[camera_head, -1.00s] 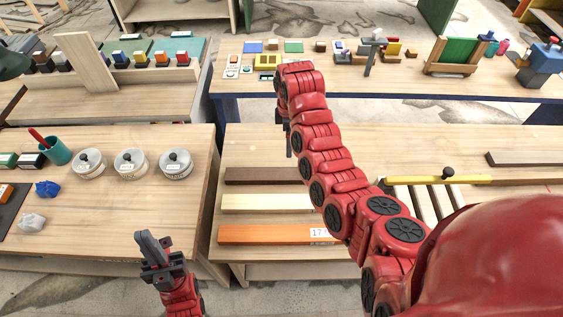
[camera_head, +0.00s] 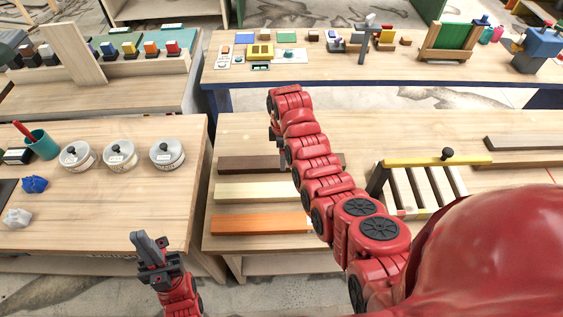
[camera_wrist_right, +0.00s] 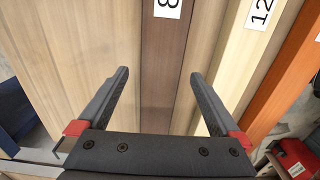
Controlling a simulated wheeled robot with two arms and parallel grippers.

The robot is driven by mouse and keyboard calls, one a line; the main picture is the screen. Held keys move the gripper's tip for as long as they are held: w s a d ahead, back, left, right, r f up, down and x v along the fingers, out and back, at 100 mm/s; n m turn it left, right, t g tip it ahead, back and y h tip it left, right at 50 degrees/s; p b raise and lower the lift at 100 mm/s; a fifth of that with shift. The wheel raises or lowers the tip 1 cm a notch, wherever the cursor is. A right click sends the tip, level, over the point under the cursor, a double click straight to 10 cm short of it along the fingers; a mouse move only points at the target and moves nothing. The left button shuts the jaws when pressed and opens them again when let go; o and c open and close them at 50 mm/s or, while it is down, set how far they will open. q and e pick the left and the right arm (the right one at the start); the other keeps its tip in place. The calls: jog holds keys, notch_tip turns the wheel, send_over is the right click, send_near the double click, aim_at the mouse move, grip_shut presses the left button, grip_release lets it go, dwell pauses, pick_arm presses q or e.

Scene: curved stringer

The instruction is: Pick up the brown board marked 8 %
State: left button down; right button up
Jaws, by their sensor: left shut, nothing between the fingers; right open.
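The brown board (camera_head: 245,163) lies flat on the middle table, the farthest of three boards in the head view; my right arm covers part of it. In the right wrist view the brown board (camera_wrist_right: 162,60) runs between the open fingers of my right gripper (camera_wrist_right: 160,75), with a white label reading 8 at the top edge. The gripper is open and empty over the board; the gap to it is hard to judge. My left gripper (camera_head: 150,244) is shut and empty, low at the left, in front of the left table.
Beside the brown board lie a pale board (camera_head: 255,192), labelled 12 in the wrist view, and an orange board (camera_head: 255,224). A slatted rack (camera_head: 430,188) with a yellow bar stands to the right. Several round tins (camera_head: 120,155) stand on the left table.

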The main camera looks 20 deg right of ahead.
jog(key=shift+a+f+p, duration=0.15)
jog(key=shift+f+p, duration=0.35)
jog(key=shift+f, duration=1.3)
grip_shut()
